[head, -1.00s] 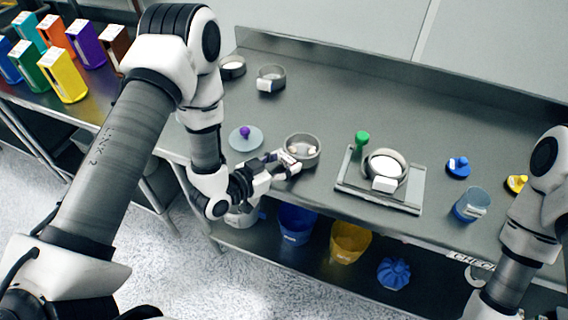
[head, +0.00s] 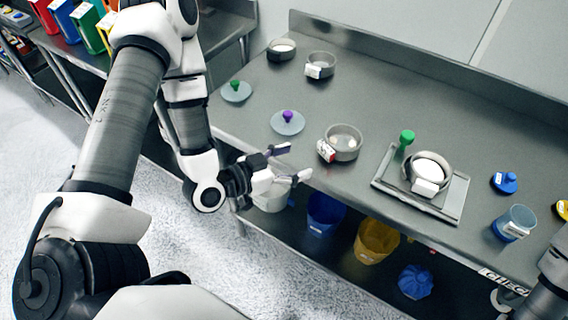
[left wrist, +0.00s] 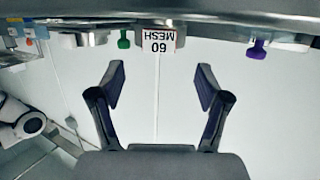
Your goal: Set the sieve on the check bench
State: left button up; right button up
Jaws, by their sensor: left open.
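A round grey metal sieve (head: 345,142) with a white and red tag (head: 326,151) sits flat on the steel check bench (head: 262,92), near its front edge. The tag reads "60 MESH" in the left wrist view (left wrist: 157,42). My left gripper (head: 292,162) is open and empty at the bench's front edge, just left of the sieve and apart from it. In the left wrist view its two spread fingers (left wrist: 160,85) flank the tag with a gap. My right arm shows at the lower right edge; its gripper is not visible.
Right of the sieve stands a tray (head: 452,207) with another ring-shaped sieve (head: 430,168) and a green-knobbed item (head: 407,138). Purple-knobbed (head: 288,122) and green-knobbed (head: 236,91) discs lie left. Two more sieves stand at the back. Blue (head: 325,214) and yellow (head: 376,240) bins sit below.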

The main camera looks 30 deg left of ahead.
pick_arm(q)
jog(key=s+a+f+n+g+y+p, duration=0.2)
jog(key=s+f+n+g+y, duration=0.4)
jog(key=s+f+g, duration=0.7)
jog(key=s+a+f+y, duration=0.1)
jog(key=s+f, duration=0.4)
jog(key=s, duration=0.1)
jog(key=shift+s+a+g, duration=0.2)
jog(key=shift+s+g, duration=0.1)
jog(key=shift+s, duration=0.1)
jog(key=shift+f, duration=0.1)
